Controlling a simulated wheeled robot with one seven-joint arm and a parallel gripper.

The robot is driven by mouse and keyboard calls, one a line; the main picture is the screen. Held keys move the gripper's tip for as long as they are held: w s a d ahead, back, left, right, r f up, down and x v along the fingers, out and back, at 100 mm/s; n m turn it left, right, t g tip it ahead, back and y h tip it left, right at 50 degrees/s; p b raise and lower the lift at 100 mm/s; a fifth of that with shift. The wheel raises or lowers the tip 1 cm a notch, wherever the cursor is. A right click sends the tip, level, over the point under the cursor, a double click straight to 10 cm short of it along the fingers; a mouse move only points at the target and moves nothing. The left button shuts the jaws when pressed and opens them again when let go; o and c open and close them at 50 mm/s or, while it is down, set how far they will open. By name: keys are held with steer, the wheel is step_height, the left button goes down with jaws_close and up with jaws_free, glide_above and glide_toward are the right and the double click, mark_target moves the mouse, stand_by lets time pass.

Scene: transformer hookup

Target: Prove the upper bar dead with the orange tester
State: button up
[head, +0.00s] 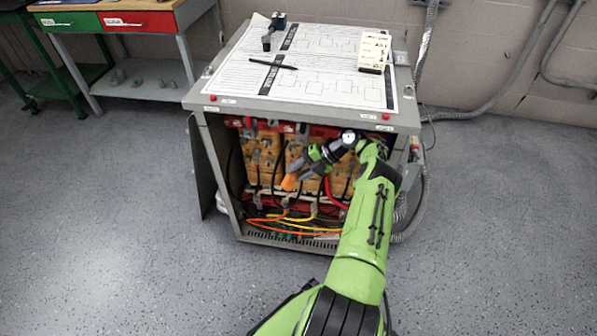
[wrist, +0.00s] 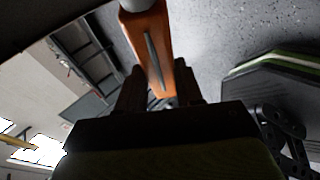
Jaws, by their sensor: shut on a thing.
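The orange tester (head: 290,182) is held in front of the open cabinet, and it fills the upper middle of the wrist view (wrist: 152,45). My gripper (head: 301,172) is shut on the tester; its two dark fingers flank the orange body in the wrist view (wrist: 160,92). A red bar (head: 324,131) runs along the top inside the cabinet, above tan coil blocks (head: 268,150). My arm hides its right part. The tester sits lower than this bar in the picture, and its tip's contact with anything cannot be made out.
The grey cabinet (head: 196,112) has its door (head: 201,168) swung open at the left. Orange and yellow cables (head: 285,222) cross its lower part. A diagram sheet (head: 325,88), a pen (head: 273,64) and a white box (head: 373,52) lie on top.

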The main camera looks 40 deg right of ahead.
mark_target(289, 188)
steer(key=shift+w+d, duration=0.4)
steer(key=shift+w, duration=0.1)
stand_by(1.0)
steer(key=shift+s+a+r+p, duration=0.15)
steer(key=shift+a+p, duration=0.1)
steer(key=shift+p, duration=0.85)
steer(key=s+a+p, duration=0.1)
steer(key=p, duration=0.3)
steer(key=shift+s+a, duration=0.1)
steer(key=shift+a, duration=0.1)
steer(key=s+a+p, duration=0.1)
steer(key=p, duration=0.3)
steer(key=s+a+p, duration=0.1)
steer(key=a+p, duration=0.1)
steer(key=p, duration=0.2)
steer(key=shift+s+a, duration=0.15)
steer(key=shift+s, duration=0.1)
steer(key=shift+s+a+p, duration=0.15)
steer(key=shift+a+p, duration=0.05)
steer(key=shift+p, duration=0.1)
steer(key=shift+f, duration=0.2)
